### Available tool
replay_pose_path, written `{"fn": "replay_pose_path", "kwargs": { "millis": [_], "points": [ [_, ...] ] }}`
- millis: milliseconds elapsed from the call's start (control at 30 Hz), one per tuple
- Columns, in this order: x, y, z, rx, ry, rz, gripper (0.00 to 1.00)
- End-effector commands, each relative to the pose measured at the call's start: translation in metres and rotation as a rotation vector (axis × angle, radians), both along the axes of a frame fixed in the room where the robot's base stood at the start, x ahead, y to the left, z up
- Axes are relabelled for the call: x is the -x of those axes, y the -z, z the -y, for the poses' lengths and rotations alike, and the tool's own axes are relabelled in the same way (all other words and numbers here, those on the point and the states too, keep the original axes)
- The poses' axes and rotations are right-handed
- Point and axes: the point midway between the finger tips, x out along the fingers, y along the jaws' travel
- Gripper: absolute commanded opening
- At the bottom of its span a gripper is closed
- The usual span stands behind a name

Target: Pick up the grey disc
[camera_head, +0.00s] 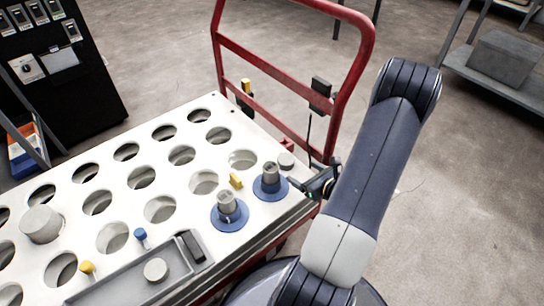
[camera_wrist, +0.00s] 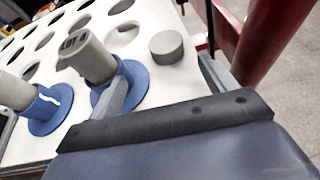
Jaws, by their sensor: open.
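A short grey disc (camera_head: 286,160) lies on the white perforated table top, near its right end. In the wrist view the grey disc (camera_wrist: 167,48) sits just beyond my gripper (camera_wrist: 160,72), roughly between the lines of the two fingers. My gripper is open and empty, with the fingers apart on either side. In the head view my gripper (camera_head: 308,184) is at the table's right edge, just in front of the disc. The left finger is close to a blue-flanged grey post (camera_wrist: 92,60); I cannot tell if they touch.
Two blue-flanged posts (camera_head: 229,213) stand left of my gripper. A yellow piece (camera_head: 236,181) is behind them. A grey tray (camera_head: 120,287) holds another pale round piece (camera_head: 155,270). A large grey cylinder (camera_head: 40,224) stands farther left. A red rail (camera_head: 270,62) rises behind the table.

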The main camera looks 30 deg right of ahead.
Motion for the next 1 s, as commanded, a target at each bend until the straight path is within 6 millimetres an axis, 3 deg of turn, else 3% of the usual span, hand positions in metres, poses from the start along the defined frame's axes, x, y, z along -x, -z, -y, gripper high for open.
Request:
{"fn": "replay_pose_path", "kwargs": {
  "millis": [133, 400, 633, 1000],
  "points": [
    [-0.004, 0.009, 0.008, -0.012, 0.042, 0.001, 0.8],
    [-0.038, 0.024, 0.006, -0.011, 0.038, 0.001, 0.8],
    [-0.054, 0.03, 0.005, -0.011, 0.038, 0.001, 0.8],
    [-0.096, 0.047, 0.003, -0.012, 0.039, 0.0, 0.8]
  ]
}}
